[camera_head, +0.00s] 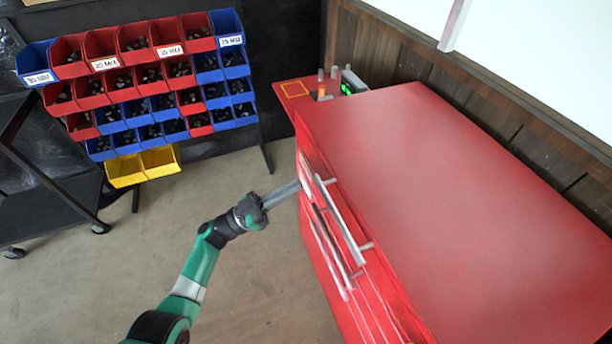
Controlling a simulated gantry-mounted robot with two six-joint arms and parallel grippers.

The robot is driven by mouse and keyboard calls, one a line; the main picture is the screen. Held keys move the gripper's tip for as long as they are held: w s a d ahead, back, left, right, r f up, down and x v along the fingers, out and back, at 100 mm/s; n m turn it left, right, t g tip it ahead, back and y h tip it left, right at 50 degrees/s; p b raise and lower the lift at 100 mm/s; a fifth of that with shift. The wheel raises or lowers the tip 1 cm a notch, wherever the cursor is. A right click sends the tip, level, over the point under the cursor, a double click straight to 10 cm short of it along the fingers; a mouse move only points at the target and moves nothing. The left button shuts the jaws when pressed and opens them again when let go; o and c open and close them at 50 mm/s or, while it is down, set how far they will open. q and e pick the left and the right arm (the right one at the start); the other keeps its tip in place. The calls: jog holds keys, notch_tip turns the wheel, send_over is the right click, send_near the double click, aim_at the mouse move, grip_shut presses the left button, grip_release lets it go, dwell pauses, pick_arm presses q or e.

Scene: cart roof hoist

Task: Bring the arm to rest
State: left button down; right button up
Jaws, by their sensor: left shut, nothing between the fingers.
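My left arm, green and black, comes in from the bottom left. Its gripper (283,194) is shut and empty, with grey fingers that point right toward the front of the red cart (450,200). The fingertips are close to the cart's drawer front, left of the long silver handles (341,222). I cannot tell whether they touch the cart. My right gripper is not in view.
A rack of red and blue bins (150,85) holding dark parts stands at the back left, with yellow bins (143,166) below. A black trolley (50,180) is at the left edge. A small device with a green display (352,82) sits behind the cart. Floor around my arm is clear.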

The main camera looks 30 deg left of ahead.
pick_arm(q)
jog(key=v, duration=0.5)
jog(key=shift+s+f, duration=0.1)
jog(key=shift+f, duration=0.1)
